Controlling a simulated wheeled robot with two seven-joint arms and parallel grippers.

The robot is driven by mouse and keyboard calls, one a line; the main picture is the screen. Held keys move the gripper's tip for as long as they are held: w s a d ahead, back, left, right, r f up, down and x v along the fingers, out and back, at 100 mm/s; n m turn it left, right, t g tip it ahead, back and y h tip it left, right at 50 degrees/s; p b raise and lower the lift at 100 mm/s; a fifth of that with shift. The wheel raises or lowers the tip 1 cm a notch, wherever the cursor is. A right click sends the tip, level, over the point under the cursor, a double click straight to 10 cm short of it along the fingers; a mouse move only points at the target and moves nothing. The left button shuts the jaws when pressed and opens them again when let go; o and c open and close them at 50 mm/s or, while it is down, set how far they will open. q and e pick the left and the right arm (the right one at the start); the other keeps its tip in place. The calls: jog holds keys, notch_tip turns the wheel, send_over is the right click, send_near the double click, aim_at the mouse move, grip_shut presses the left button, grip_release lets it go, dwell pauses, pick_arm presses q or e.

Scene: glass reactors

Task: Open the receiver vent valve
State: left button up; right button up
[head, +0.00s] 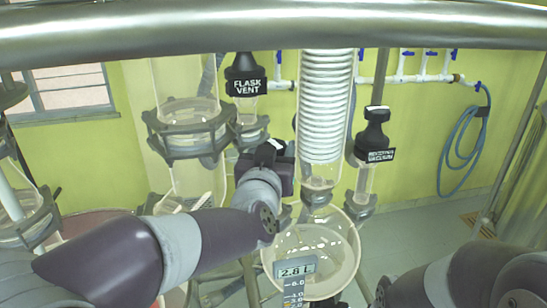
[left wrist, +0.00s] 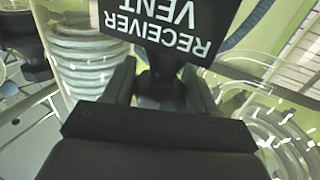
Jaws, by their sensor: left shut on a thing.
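The receiver vent valve has a black handle with a label plate (left wrist: 165,22) reading RECEIVER VENT, upside down in the left wrist view. My left gripper (left wrist: 160,88) is shut on the black stem below this plate, one finger on each side. In the head view my left gripper (head: 267,168) is at the middle, above the round glass receiver (head: 310,245), and mostly hides the valve. How far the valve is turned I cannot tell. My right arm enters at the lower right, and its gripper is not in view.
A black FLASK VENT valve (head: 246,80) stands just behind and left of my gripper. Another black valve (head: 374,140) with a blurred label is to the right. A glass coil condenser (head: 326,105) stands between them. A metal bar (head: 270,28) crosses the top.

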pick_arm(q)
jog(key=n+y+p, duration=0.1)
jog(key=y, duration=0.1)
jog(key=n+y+p, duration=0.1)
jog(key=y+p, duration=0.1)
jog(key=n+y+p, duration=0.1)
jog(key=y+p, duration=0.1)
jog(key=shift+r+n, duration=0.3)
jog(key=shift+r, duration=0.1)
jog(key=n+g+y+p, duration=0.1)
jog(key=n+y+p, duration=0.1)
jog(key=n+y, duration=0.1)
jog(key=shift+f+y+p, duration=0.15)
jog(key=shift+y+p, duration=0.2)
jog(key=shift+y, duration=0.45)
jog(key=shift+n+g+y+p, duration=0.5)
jog(key=shift+n+g+y, duration=0.45)
jog(key=shift+y, duration=0.25)
jog(key=shift+n+y, duration=0.3)
jog(key=shift+n, duration=0.05)
jog(key=o, duration=0.8)
jog(key=shift+c, duration=0.2)
jog(key=shift+o, duration=0.9)
jog(key=shift+s+f, duration=0.1)
jog(key=shift+s, duration=0.05)
jog(key=shift+f, duration=0.15)
